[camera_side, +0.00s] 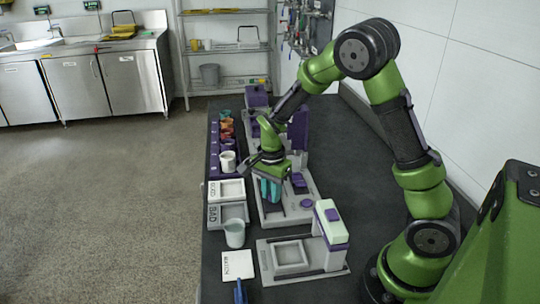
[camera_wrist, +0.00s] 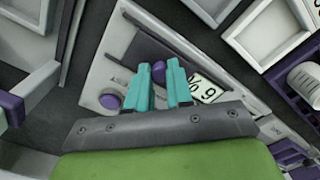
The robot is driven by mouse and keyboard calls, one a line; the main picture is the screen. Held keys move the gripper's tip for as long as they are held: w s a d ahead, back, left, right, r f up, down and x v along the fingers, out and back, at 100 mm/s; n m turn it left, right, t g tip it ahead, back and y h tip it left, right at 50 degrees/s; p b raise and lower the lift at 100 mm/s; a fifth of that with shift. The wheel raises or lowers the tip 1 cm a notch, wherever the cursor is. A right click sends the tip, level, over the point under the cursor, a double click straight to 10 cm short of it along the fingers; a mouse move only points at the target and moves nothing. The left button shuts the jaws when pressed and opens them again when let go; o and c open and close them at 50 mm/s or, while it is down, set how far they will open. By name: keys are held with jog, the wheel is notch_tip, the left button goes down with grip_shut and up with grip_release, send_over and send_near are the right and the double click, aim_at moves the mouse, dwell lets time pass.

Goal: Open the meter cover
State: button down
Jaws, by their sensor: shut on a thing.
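The meter (camera_side: 275,213) is a light grey flat unit in the middle of the bench, with a purple round button (camera_side: 306,203) and a purple raised part (camera_side: 298,182). It also shows in the wrist view (camera_wrist: 110,72), with a dark area and a white label (camera_wrist: 206,88). My gripper (camera_side: 270,192) points down over the meter. In the wrist view its teal fingers (camera_wrist: 160,76) are close together, with a purple knob (camera_wrist: 158,69) between them. The fingers appear shut on this knob. The cover's outline is partly hidden by the fingers, and I cannot tell how far it is raised.
A white device with a purple-marked post (camera_side: 330,235) stands in front.

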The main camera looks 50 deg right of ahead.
jog(key=shift+s+a, duration=0.5)
jog(key=shift+a, duration=0.05)
jog(key=c, duration=1)
grip_release()
jog(key=shift+r, duration=0.1)
notch_tip(320, 180, up, 17)
